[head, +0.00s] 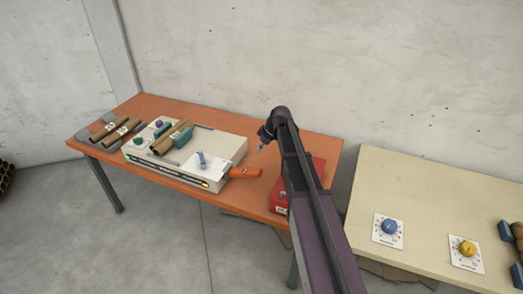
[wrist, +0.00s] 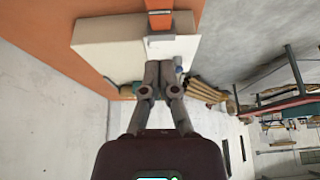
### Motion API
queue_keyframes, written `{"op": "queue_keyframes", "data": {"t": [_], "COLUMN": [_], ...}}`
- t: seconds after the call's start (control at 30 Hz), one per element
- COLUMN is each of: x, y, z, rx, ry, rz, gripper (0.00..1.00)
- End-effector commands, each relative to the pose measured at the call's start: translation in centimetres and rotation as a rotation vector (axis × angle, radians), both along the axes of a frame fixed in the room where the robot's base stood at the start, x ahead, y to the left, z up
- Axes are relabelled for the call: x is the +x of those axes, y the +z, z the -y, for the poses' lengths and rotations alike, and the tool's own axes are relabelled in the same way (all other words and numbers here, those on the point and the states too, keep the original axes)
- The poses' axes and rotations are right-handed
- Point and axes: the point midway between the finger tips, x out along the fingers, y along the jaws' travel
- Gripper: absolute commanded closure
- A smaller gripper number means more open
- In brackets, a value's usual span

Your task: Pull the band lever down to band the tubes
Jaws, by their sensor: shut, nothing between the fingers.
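A cream machine (head: 222,150) lies on the orange table. A blue upright lever (head: 201,160) stands on its white plate, and an orange handle (head: 243,172) sticks out of its right end. I cannot tell which is the band lever. Brown tubes (head: 170,138) rest on the machine. My gripper (head: 263,140) is above the table, to the right of the machine. In the wrist view my gripper (wrist: 161,66) is shut and empty in front of the cream machine (wrist: 105,45). The blue lever (wrist: 179,68) is just right of the fingertips, and the orange handle (wrist: 160,20) is beyond them.
A red box (head: 280,198) lies on the orange table (head: 318,148), partly behind my arm. More tubes (head: 115,129) lie at the table's left end. A cream table (head: 420,180) with blue and yellow dials stands at right. A concrete wall is behind.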

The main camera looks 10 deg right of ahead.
Motion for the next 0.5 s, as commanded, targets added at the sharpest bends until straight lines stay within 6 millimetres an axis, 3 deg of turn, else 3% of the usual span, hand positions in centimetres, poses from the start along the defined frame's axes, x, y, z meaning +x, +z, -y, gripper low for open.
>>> {"op": "queue_keyframes", "data": {"t": [0.5], "x": [1.1], "y": [-4.4], "z": [-1.5], "rx": [0.0], "ry": [0.001], "rz": [0.0], "gripper": [1.0]}}
